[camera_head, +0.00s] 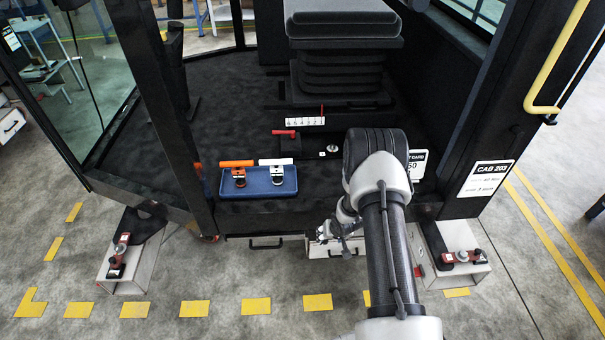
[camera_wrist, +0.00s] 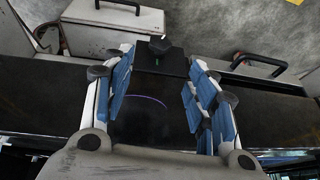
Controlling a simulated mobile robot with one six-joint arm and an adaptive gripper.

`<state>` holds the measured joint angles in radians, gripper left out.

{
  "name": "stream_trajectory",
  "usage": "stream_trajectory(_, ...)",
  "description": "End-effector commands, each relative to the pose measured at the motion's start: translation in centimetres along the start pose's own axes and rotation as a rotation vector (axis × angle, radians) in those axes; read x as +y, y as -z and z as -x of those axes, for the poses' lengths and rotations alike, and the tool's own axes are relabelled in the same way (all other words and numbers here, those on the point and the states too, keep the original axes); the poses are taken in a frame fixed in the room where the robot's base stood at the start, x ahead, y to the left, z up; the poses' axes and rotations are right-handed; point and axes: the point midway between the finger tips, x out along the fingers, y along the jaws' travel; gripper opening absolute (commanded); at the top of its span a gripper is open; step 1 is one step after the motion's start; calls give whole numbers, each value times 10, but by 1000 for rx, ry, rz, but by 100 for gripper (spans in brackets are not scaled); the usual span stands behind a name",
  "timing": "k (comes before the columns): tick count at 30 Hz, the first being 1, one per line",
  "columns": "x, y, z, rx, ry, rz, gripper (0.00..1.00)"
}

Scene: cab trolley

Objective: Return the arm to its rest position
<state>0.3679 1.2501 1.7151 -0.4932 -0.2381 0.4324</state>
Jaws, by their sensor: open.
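My arm reaches forward from the bottom of the head view, over the front edge of the cab floor. My gripper (camera_head: 340,232) hangs low in front of that edge, partly hidden by my arm. In the wrist view my gripper (camera_wrist: 163,90) shows two blue-padded fingers set wide apart. Nothing is gripped between them. A dark surface lies behind the fingers, with a black knob-like piece near their tips; I cannot tell what it is.
A blue tray (camera_head: 226,192) with an orange-handled and a white-handled tool sits on the cab floor. A black seat (camera_head: 344,40) stands behind. Door posts flank the opening. Grey step boxes (camera_head: 130,272) and (camera_head: 462,240) stand at both sides. The marked floor in front is clear.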

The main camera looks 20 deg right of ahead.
Motion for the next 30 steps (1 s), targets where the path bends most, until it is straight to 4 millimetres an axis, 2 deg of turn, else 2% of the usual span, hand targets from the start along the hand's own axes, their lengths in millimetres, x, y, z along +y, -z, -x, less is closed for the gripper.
stream_trajectory(5,-1,5,4,4,-3,3,52)
stream_trajectory(8,-4,22,25,12,-16,15,52)
stream_trajectory(10,-8,42,51,20,-33,30,52)
stream_trajectory(14,-22,76,119,30,-70,61,52)
stream_trajectory(15,-27,84,142,31,-80,70,52)
stream_trajectory(20,-46,100,231,35,-111,101,52)
stream_trajectory(25,-68,94,322,37,-124,128,52)
stream_trajectory(30,-86,66,405,35,-117,153,52)
